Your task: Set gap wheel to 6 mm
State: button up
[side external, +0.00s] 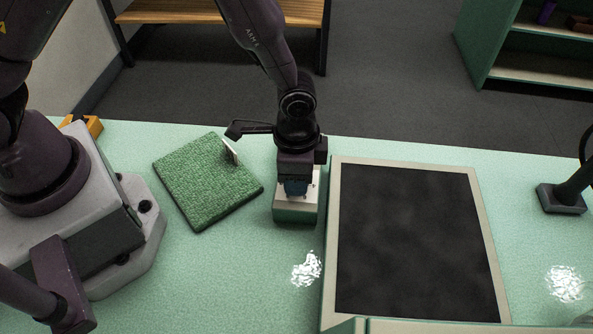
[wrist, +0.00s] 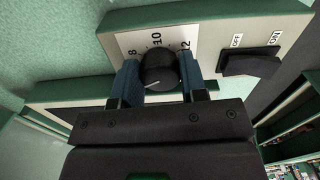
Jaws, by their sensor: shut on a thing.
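The gap wheel is a black round knob (wrist: 160,70) on a white scale plate marked 8, 10 and 12 in the wrist view. A white pointer line on it points to the lower left, below the 8. My gripper (wrist: 160,82) has blue fingers on both sides of the knob and is shut on it. In the side view my gripper (side external: 296,187) points down at the control box (side external: 297,213), and the knob is hidden there. Scale marks below 8 are hidden behind the fingers.
A black OFF/ON switch (wrist: 249,63) sits right of the scale. In the side view, a green tufted square (side external: 205,183) lies left of the box and a framed dark panel (side external: 410,240) lies right.

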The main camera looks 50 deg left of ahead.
jog(key=shift+n, duration=0.5)
jog(key=o, duration=0.9)
jog(key=shift+r, duration=0.1)
notch_tip(320, 180, up, 13)
jog(key=shift+f, duration=0.1)
